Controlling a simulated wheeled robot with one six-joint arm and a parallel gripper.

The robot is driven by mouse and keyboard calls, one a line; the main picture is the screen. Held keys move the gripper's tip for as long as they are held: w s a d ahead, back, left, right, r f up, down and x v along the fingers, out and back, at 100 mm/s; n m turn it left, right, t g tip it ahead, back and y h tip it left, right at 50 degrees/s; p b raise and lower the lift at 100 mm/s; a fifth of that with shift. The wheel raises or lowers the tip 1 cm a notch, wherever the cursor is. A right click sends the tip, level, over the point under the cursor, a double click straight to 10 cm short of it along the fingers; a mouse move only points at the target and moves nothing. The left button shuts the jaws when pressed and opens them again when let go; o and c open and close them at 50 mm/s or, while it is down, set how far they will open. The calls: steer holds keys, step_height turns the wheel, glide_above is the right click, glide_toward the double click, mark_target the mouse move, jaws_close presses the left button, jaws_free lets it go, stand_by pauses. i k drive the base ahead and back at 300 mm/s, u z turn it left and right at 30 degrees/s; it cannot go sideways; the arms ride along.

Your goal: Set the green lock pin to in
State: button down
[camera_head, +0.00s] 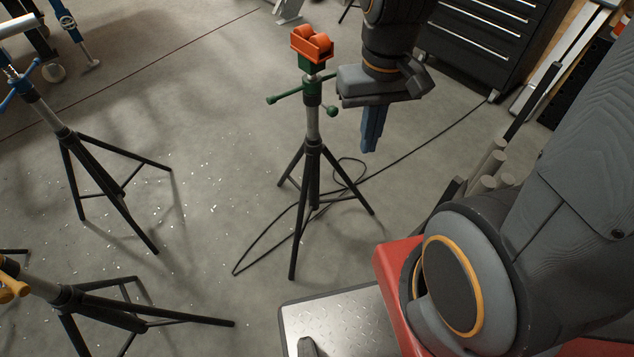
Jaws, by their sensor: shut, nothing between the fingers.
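A pipe stand with an orange roller head (312,44) stands upright on black tripod legs in the middle of the view. Its green collar (312,92) carries a green handle bar (287,97) reaching left and a small round green knob (332,111) at the lower right. I cannot tell which of these is the lock pin, nor whether it is in or out. My gripper (370,150) points down just right of the stand, its blue fingers together and empty. It looks apart from the green knob, though depth is hard to judge.
A stand with blue handles (62,132) is at the left, and one with a yellow knob (68,297) at the lower left. A black cable (262,243) lies around the middle stand's legs. A dark drawer cabinet (480,40) stands at the back right. Open floor lies between stands.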

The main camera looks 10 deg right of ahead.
mark_target(332, 110)
steer(key=u, duration=0.95)
steer(key=k, duration=0.9)
steer(key=z, duration=0.65)
